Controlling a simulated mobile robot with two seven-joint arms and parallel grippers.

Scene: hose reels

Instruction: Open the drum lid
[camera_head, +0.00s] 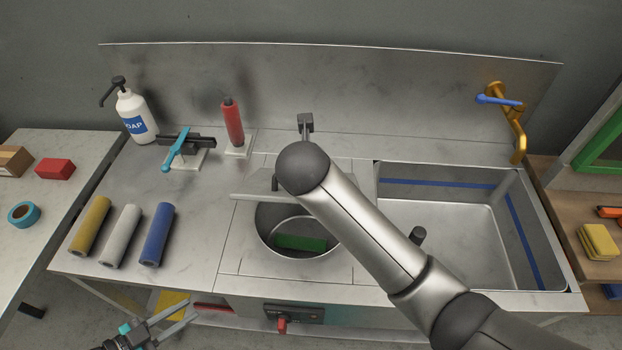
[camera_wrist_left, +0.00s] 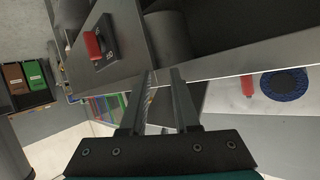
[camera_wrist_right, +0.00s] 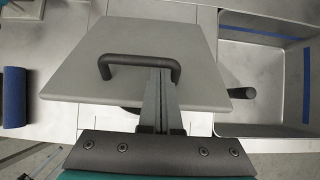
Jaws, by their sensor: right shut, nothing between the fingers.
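The drum (camera_head: 297,245) is a round metal well set in the counter, with its mouth partly uncovered and something green inside. Its grey square lid (camera_head: 250,184) is raised and tilted over the back of the mouth, partly hidden by my right arm. In the right wrist view the lid (camera_wrist_right: 150,35) fills the middle, with a black bar handle (camera_wrist_right: 112,61). My right gripper (camera_wrist_right: 161,72) is shut and empty, its fingertips overlapping the handle; contact is unclear. It is hidden in the head view. My left gripper (camera_head: 190,308) is open and empty, low at the counter's front.
A sink (camera_head: 450,235) lies right of the drum, with a brass tap (camera_head: 518,130) behind. A red switch (camera_head: 282,324) is on the front panel.

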